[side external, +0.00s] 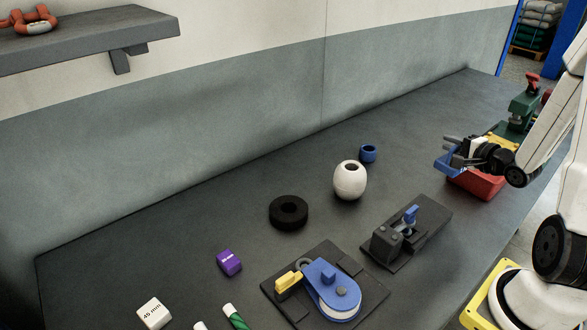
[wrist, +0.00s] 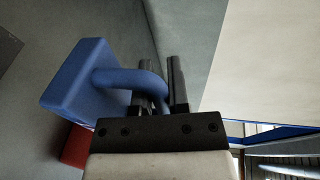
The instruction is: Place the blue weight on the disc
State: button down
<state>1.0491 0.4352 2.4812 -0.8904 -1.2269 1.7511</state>
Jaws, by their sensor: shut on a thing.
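A blue block with a curved handle, which I take to be the blue weight, shows large in the wrist view (wrist: 75,85). Its handle passes between the fingers of my gripper (wrist: 160,85), which is shut on it. In the side view my gripper (side external: 454,150) is at the right, with part of the blue weight (side external: 441,163) showing beside the fingers, above or in front of a red bin. A black disc with a central hole (side external: 288,212) lies flat on the table, well to the left of my gripper.
The red bin (side external: 478,186) stands under my gripper. A white float (side external: 349,181) and a small blue ring (side external: 368,154) stand between gripper and disc. A dark clamp fixture (side external: 385,245), a blue pulley block (side external: 330,280) and a purple block (side external: 229,262) are nearer. The table behind the disc is clear.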

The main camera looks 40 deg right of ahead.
jog(key=w+a+r+n+g+y, duration=0.1)
jog(key=w+a+n+y, duration=0.1)
jog(key=a, duration=0.9)
jog(key=w+a+r+n+g+y, duration=0.1)
jog(key=w+a+n+y, duration=0.2)
jog(key=a+y, duration=0.3)
jog(key=w+a+r+n+g+y, duration=0.1)
jog(key=w+a+n+y, duration=0.2)
jog(key=a, duration=1.3)
jog(key=shift+w+a+r+n+y, duration=0.2)
jog(key=shift+w+r+n+y, duration=0.05)
jog(key=shift+n+y, duration=0.85)
jog(key=w+a+f, duration=0.1)
jog(key=w+f, duration=0.8)
jog(key=w, duration=0.4)
jog(key=shift+w+a+f, duration=0.15)
jog(key=shift+w+a, duration=0.05)
jog(key=shift+a, duration=0.2)
